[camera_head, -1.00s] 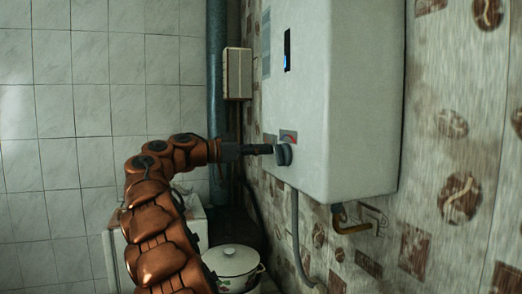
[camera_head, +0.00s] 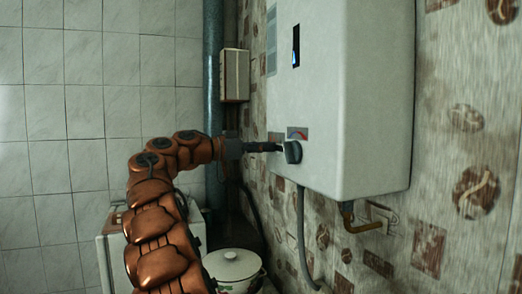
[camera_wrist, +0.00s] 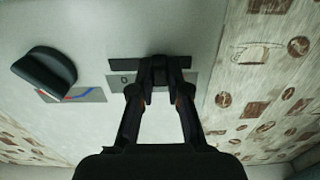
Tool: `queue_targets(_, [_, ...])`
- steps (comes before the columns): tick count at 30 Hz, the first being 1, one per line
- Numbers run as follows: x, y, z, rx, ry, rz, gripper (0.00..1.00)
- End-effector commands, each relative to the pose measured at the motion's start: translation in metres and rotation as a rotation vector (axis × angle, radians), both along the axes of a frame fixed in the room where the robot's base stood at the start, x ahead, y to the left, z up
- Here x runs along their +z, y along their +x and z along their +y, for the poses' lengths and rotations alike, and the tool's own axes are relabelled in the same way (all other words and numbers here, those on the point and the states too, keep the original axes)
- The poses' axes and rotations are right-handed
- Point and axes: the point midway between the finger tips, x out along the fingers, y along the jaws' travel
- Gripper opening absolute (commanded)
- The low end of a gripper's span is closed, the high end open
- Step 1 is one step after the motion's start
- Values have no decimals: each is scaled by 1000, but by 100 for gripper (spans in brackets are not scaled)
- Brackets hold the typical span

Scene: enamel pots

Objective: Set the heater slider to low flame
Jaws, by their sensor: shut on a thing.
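The white heater (camera_head: 365,100) hangs on the right wall, with a small blue flame showing in its dark window (camera_head: 296,47). In the wrist view, my gripper (camera_wrist: 160,75) is shut on the small dark heater slider (camera_wrist: 159,62), around the middle of its plate. A "0" mark shows at the left part of the slider plate (camera_wrist: 124,79); my fingers hide other markings. In the head view, my gripper (camera_head: 277,147) is at the heater's lower front, and the slider is hidden.
A dark round knob (camera_wrist: 45,72) with a red and blue scale sits left of the slider; it also shows in the head view (camera_head: 292,152). A hose and a brass pipe (camera_head: 358,225) hang below the heater. A lidded white pot (camera_head: 232,265) stands below.

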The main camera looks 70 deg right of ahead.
Motion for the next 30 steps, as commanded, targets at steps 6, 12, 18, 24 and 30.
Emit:
queue_targets(6, [1,0,0,-1,-1,-1,34])
queue_targets(12, [0,0,0,-1,-1,-1,42])
queue_targets(18, [0,1,1,-1,0,0,42])
queue_targets(24, [0,17,15,1,0,0,42])
queue_targets(30, [-1,46,39,3,1,1,42])
